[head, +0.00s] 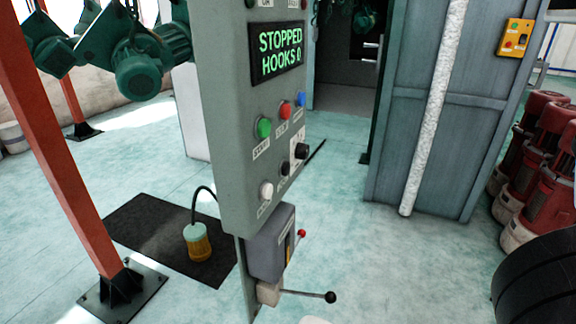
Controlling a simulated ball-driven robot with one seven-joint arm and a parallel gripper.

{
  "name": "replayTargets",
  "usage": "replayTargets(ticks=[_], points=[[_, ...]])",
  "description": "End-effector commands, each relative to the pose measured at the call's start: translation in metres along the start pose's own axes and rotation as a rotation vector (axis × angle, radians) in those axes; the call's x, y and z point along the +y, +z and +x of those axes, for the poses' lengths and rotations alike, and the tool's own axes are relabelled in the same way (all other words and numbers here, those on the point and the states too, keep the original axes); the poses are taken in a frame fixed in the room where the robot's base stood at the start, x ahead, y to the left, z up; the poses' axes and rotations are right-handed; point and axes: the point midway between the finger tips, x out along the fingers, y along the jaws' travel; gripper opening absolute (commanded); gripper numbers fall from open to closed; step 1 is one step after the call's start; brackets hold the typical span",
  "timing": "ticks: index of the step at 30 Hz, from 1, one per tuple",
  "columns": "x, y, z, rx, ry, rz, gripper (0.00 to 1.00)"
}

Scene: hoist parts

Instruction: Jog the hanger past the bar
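A grey control panel (240,120) stands upright in the middle. Its display (278,53) reads "STOPPED HOOKS 0" in green. Below are a green button (264,127) labelled START, a red button (285,109), a blue button (301,98), a white button (266,190) and black knobs (301,151); the white button's label is too small to read. Dark green motor-like parts (140,70) hang at the upper left; their hangers are mostly cut off by the frame. I cannot tell which part is the bar. My gripper is not in view.
A grey box with a black-knobbed lever (330,297) sits below the panel. An orange post (62,150) stands left. A yellow-and-green unit (199,243) is over a black mat (140,224). A grey-blue cabinet (405,140) and red cylinders (530,180) are right. Floor between is clear.

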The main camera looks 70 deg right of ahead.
Motion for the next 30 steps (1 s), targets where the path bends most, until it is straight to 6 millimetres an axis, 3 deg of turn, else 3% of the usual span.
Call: replayTargets(ticks=[13,26,30], points=[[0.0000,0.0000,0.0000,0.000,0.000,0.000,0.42],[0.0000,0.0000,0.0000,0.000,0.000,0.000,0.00],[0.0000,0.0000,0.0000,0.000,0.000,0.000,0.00]])
